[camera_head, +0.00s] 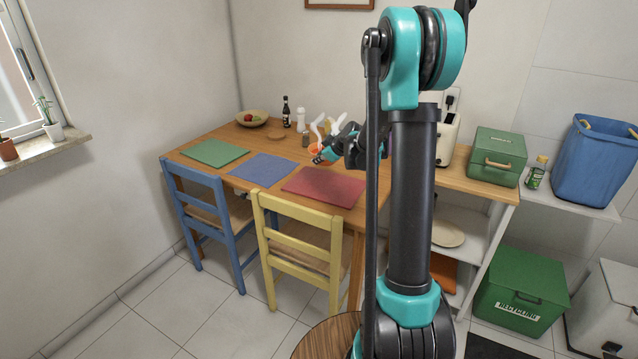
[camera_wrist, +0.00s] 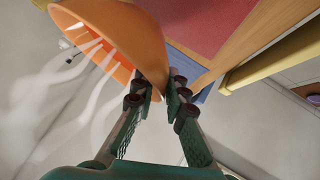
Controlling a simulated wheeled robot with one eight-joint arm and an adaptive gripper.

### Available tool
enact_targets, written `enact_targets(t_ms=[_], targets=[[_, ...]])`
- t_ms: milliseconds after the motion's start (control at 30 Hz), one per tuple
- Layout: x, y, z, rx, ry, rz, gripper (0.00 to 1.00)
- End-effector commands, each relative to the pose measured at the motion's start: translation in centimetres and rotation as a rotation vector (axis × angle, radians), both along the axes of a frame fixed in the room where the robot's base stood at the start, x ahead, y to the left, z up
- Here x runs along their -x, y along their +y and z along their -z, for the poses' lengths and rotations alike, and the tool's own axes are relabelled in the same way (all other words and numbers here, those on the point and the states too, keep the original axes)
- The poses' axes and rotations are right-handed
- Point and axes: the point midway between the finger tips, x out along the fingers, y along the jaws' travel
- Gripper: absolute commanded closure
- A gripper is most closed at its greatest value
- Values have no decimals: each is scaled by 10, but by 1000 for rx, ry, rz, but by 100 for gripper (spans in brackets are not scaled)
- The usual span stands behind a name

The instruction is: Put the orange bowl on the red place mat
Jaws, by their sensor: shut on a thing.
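The orange bowl (camera_head: 315,149) is held in my gripper (camera_head: 322,158) above the back part of the wooden table, behind the red place mat (camera_head: 322,187). In the wrist view, the fingers (camera_wrist: 160,92) are shut on the rim of the orange bowl (camera_wrist: 115,35), which looks tilted there. The red place mat (camera_wrist: 205,22) shows beyond the bowl in that view. The mat lies flat at the table's front right and looks bare. My arm column hides part of the table to the right.
A blue mat (camera_head: 262,169) and a green mat (camera_head: 214,152) lie left of the red one. A fruit bowl (camera_head: 252,118), a dark bottle (camera_head: 286,112) and white curved shapes (camera_head: 335,125) are at the back. A yellow chair (camera_head: 300,245) and a blue chair (camera_head: 205,215) stand in front.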

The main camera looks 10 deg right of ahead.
Motion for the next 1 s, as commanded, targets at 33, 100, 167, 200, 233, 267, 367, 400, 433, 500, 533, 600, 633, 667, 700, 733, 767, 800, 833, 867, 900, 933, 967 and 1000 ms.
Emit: enact_targets(t_ms=[33,100,167,200,233,267,367,400,433,500,533,600,633,667,700,733,767,800,833,867,900,933,967,1000], targets=[[-1,0,12,0,-1,1,100],[-1,0,28,0,-1,1,100],[-1,0,40,0,-1,1,100],[-1,0,47,0,-1,1,100],[-1,0,51,0,-1,1,100],[-1,0,55,0,-1,1,100],[-1,0,63,0,-1,1,100],[0,0,64,0,-1,1,100],[0,0,66,0,-1,1,100],[0,0,69,0,-1,1,100],[0,0,71,0,-1,1,100],[0,0,78,0,-1,1,100],[-1,0,82,0,-1,1,100],[-1,0,86,0,-1,1,100],[-1,0,91,0,-1,1,100],[-1,0,95,0,-1,1,100],[0,0,98,0,-1,1,100],[0,0,101,0,-1,1,100],[0,0,103,0,-1,1,100],[0,0,104,0,-1,1,100],[0,0,104,0,0,1,100],[0,0,104,0,-1,1,100],[0,0,104,0,-1,1,100],[0,0,104,0,-1,1,100]])
